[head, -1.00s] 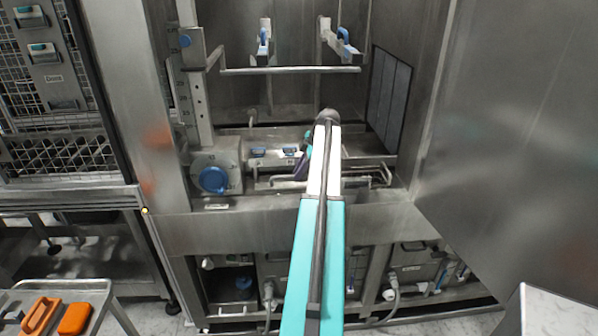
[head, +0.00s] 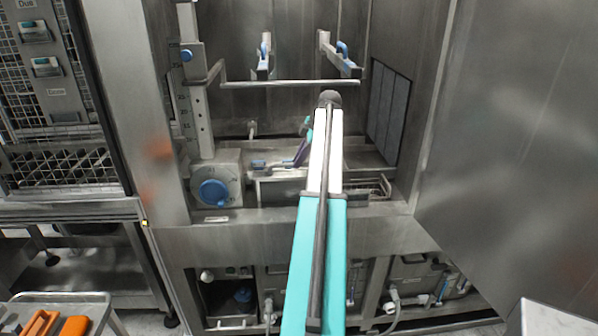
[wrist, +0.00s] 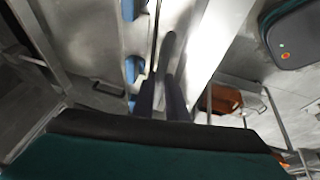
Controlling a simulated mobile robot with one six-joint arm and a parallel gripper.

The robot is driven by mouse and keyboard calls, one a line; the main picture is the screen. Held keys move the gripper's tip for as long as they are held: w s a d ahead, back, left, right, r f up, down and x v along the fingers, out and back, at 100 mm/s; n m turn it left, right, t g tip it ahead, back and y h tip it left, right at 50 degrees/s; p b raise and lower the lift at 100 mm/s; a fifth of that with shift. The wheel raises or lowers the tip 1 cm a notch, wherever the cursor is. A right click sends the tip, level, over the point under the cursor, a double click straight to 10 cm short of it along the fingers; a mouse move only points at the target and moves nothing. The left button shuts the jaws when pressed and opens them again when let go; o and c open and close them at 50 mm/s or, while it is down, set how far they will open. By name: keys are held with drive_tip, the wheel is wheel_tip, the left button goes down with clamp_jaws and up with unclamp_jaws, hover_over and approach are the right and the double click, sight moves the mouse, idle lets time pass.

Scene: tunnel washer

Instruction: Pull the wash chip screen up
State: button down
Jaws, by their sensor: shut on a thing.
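My gripper (head: 296,163) has dark fingers and is inside the washer's open bay in the head view, left of my teal and white arm. In the wrist view the two dark fingers (wrist: 162,98) are closed around a thin grey metal piece, which I take to be part of the wash chip screen. A flat grey metal face, probably the screen (head: 277,191), stands below the fingers in the head view. My arm hides its right part. I cannot make out its mesh or its lower edge.
A horizontal metal bar (head: 290,84) crosses the bay above my gripper. A blue knob (head: 214,192) sits at the lower left. Blue-tipped brackets (head: 343,58) hang at the back. The open metal door (head: 510,150) stands right. A cart with orange items (head: 72,326) is lower left.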

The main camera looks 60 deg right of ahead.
wheel_tip(320, 180, up, 4)
drive_tip(key=shift+r, duration=0.1)
drive_tip(key=c, duration=2)
unclamp_jaws()
drive_tip(key=shift+c, duration=0.2)
